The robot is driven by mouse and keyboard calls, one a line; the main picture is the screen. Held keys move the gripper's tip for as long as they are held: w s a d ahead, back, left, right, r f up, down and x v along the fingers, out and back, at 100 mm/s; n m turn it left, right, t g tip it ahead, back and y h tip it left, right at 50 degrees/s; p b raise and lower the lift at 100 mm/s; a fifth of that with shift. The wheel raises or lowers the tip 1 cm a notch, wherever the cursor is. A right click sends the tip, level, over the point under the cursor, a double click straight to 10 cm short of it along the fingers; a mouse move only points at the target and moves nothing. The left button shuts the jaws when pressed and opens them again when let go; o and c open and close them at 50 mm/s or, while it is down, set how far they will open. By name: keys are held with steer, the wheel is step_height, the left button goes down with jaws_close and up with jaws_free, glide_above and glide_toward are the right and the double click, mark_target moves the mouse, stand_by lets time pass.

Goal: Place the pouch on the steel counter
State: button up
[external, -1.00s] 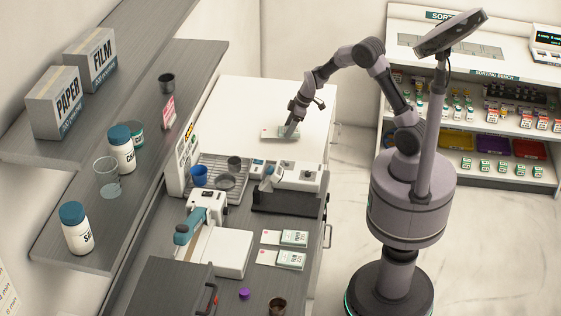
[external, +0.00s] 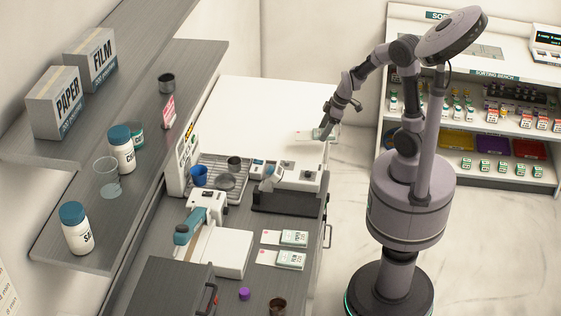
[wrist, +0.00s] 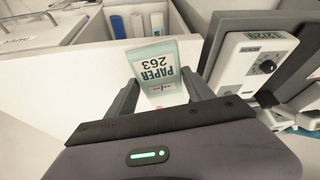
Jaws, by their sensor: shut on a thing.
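My gripper (external: 325,136) is shut on a pale green and white pouch (external: 312,136). In the wrist view the pouch (wrist: 157,70) reads "PAPER 263" and sits between the two fingers of my gripper (wrist: 162,92). In the external view the pouch is near the right edge of the white worktop (external: 260,110); its exact height is hard to tell. The grey, steel-looking counter (external: 155,240) runs toward the viewer from that worktop. Two similar pouches, one farther back (external: 293,238) and one nearer (external: 290,260), lie on the grey counter.
A sealing device (external: 292,176) stands between the white worktop and the lying pouches. A blue cup (external: 199,176), a rack and a white-and-teal device (external: 205,235) crowd the grey counter. In the wrist view a dial unit marked "MONTH" (wrist: 250,62) is close at right.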

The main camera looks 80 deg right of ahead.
step_height(320, 180, up, 16)
steer(key=w+a+p, duration=0.1)
steer(key=w+a, duration=0.3)
steer(key=a, duration=1.2)
steer(key=w+a+p, duration=0.2)
steer(key=w+a, duration=0.2)
steer(key=a, duration=1.3)
steer(key=s+a+m+p, duration=0.1)
steer(key=s+a, duration=0.6)
steer(key=a, duration=0.6)
steer(key=s+a, duration=0.7)
steer(key=a, duration=0.6)
glide_above(278, 281)
steer(key=s, duration=0.2)
steer(key=shift+h, duration=0.3)
steer(key=f, duration=1.9)
steer(key=shift+w+f, duration=0.25)
steer(key=shift+f, duration=0.15)
step_height(278, 281, down, 4)
steer(key=shift+r+b, duration=0.2)
steer(key=shift+b, duration=0.55)
steer(key=shift+a+r, duration=0.1)
